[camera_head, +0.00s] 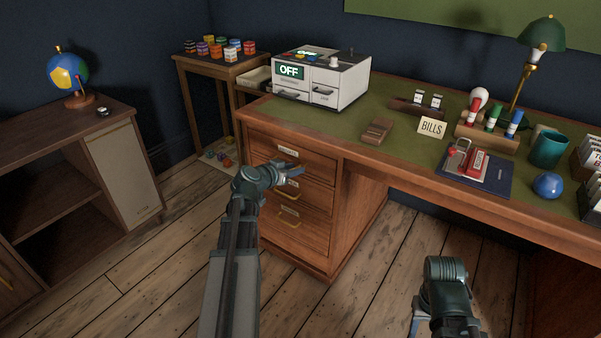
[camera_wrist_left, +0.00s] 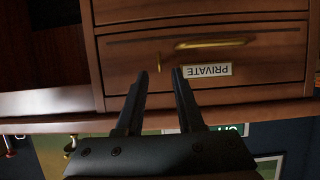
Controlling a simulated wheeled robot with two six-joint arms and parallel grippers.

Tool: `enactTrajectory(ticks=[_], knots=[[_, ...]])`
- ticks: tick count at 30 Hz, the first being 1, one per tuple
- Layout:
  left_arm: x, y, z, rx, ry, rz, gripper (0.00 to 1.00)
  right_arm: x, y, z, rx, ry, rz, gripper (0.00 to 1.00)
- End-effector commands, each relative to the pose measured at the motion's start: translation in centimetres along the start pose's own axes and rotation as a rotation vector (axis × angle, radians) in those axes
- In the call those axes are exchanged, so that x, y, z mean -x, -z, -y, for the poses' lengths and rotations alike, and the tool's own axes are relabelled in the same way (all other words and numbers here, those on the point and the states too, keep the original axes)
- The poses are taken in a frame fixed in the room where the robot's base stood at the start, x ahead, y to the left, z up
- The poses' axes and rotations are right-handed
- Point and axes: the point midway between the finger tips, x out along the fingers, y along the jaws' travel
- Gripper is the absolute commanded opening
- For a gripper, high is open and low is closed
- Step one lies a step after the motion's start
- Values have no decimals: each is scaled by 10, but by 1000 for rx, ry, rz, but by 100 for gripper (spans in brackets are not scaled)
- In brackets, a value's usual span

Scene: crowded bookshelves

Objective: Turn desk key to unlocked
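The desk's top drawer (camera_head: 310,160) has a brass handle and a small label in the head view. In the left wrist view, which is upside down, the drawer front (camera_wrist_left: 255,75) shows a PRIVATE label (camera_wrist_left: 207,70) and a brass handle (camera_wrist_left: 210,43). A small thin brass piece, apparently the key (camera_wrist_left: 158,62), stands out beside the label. My left gripper (camera_head: 299,172) is in front of the drawer; its two fingers (camera_wrist_left: 166,75) are apart and empty, with the key just beyond the tips, nearer the left one. My right arm's end (camera_head: 445,285) is low at right; its fingers are not clear.
Lower drawers (camera_head: 300,192) sit beneath. The desk top (camera_head: 375,150) holds a white box marked OFF (camera_head: 325,80), a BILLS card (camera_head: 432,127), a red padlocked item (camera_head: 470,160) and a lamp (camera_head: 540,35). A low cabinet (camera_head: 70,130) stands left.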

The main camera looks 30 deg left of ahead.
Motion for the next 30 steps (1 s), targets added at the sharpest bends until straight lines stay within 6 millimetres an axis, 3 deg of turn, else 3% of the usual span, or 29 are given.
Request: enactTrajectory(ticks=[1, 7, 21, 27, 30], knots=[[-13, -2, 1, -2, -2, 0, 37, -7, 0, 1, 1, 1, 0, 50], [-35, -1, 0, 0, -1, 0, 37, -14, 1, 2, 3, 2, -1, 50], [-42, 0, 0, 0, 1, 0, 37, -16, 1, 2, 3, 2, -1, 50], [-42, 0, 0, 0, 1, 0, 1, -16, 1, 2, 3, 2, -1, 50], [-42, 0, 0, 0, 0, 0, 0, -16, 1, 2, 3, 2, -1, 50]])
